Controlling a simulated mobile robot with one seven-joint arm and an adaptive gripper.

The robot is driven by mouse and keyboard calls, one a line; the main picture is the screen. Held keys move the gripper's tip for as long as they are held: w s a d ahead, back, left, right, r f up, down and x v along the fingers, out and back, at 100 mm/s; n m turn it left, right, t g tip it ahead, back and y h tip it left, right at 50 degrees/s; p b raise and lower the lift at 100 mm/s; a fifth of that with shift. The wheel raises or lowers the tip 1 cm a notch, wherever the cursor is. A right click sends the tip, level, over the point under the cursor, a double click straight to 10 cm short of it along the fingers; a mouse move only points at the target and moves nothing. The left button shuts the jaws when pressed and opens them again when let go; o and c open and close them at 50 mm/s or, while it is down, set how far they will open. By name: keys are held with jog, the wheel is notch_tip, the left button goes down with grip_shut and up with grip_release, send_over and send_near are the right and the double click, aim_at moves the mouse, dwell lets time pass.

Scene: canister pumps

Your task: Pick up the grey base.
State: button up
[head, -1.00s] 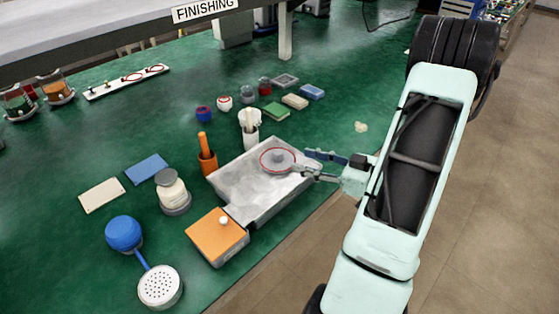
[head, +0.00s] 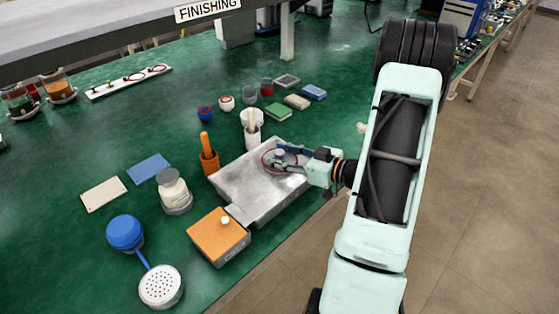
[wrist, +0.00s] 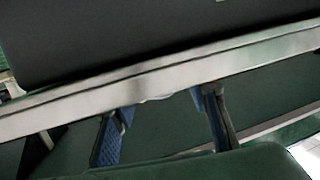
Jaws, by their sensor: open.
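The grey base (head: 280,155) is a small round grey piece with a raised middle. In the head view it is on the metal tray (head: 245,184), inside a thin red ring marked on or around it. My gripper (head: 277,160) reaches in from the right, its two fingers apart and at either side of the base. My fingers cover part of the base, and I cannot tell whether they touch it. In the wrist view my open, blue-padded fingers (wrist: 160,130) show with a gap between them; I cannot make out the base there.
An orange box (head: 217,236) stands in front of the tray. An orange holder (head: 209,160) and a white holder (head: 251,130) stand behind it. A cream jar (head: 173,188) is to the left. Small boxes and jars stand farther back. The green table has free room at left.

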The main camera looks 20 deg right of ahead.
grip_shut()
jog(key=shift+r, duration=0.2)
